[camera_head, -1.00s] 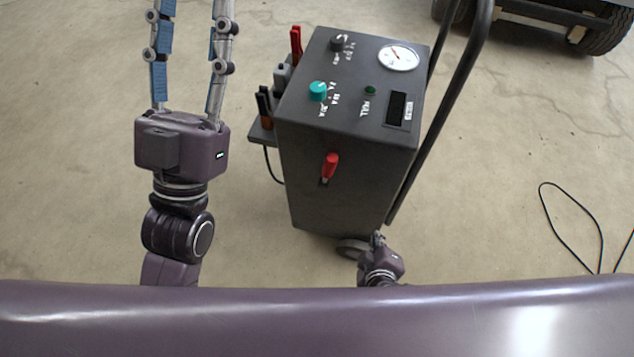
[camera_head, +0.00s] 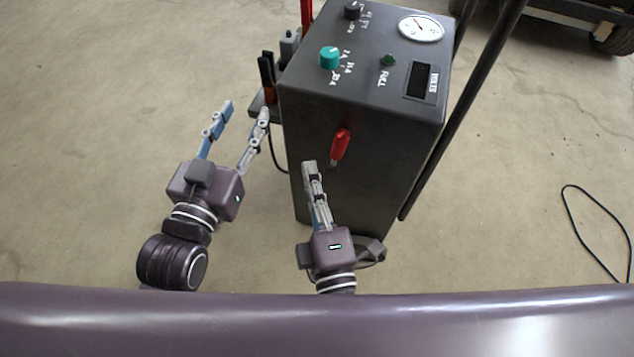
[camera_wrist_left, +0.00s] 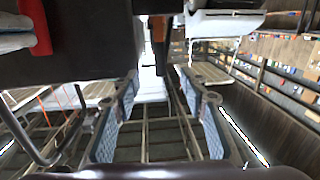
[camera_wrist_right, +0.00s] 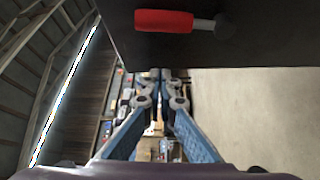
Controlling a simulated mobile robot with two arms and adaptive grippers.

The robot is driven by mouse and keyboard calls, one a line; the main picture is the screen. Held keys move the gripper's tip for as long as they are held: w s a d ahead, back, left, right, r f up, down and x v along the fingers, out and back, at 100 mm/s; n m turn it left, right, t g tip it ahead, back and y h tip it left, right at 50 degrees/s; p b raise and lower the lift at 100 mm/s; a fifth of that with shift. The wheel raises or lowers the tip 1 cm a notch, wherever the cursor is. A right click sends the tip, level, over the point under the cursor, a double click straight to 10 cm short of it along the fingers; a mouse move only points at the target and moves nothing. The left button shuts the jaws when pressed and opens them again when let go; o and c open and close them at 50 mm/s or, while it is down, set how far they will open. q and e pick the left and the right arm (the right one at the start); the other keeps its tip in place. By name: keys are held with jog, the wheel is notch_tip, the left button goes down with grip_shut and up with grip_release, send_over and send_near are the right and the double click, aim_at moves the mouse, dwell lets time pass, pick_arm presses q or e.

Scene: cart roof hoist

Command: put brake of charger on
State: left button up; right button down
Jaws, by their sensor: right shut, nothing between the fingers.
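The charger (camera_head: 365,120) is a dark box on wheels with a teal knob and gauge on its top panel. A red-handled lever (camera_head: 341,145), which looks like the brake, sticks out of its near face. My right gripper (camera_head: 310,168) is shut and empty, just left of and slightly below the red lever, apart from it. In the right wrist view the red lever (camera_wrist_right: 165,21) lies across the top, beyond the fingertips (camera_wrist_right: 161,75). My left gripper (camera_head: 246,108) is open and empty, left of the charger. In the left wrist view a red piece (camera_wrist_left: 37,25) shows at upper left.
Black and red clamps (camera_head: 267,75) sit on a side shelf at the charger's left, with a cable hanging below. A dark push handle (camera_head: 465,100) rises at the right. A black cable (camera_head: 600,225) lies on the floor. A vehicle wheel (camera_head: 615,30) stands at the back right.

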aim_at(337, 152)
jog(key=w+d, duration=0.2)
jog(key=w, duration=0.3)
jog(key=shift+d+f, duration=0.1)
jog(key=shift+d, duration=0.3)
pick_arm(q)
jog(key=f, duration=0.1)
jog(key=f+g, duration=0.1)
jog(key=f, duration=0.1)
jog(key=shift+s+a+g, duration=0.25)
jog(key=shift+a+g, duration=0.05)
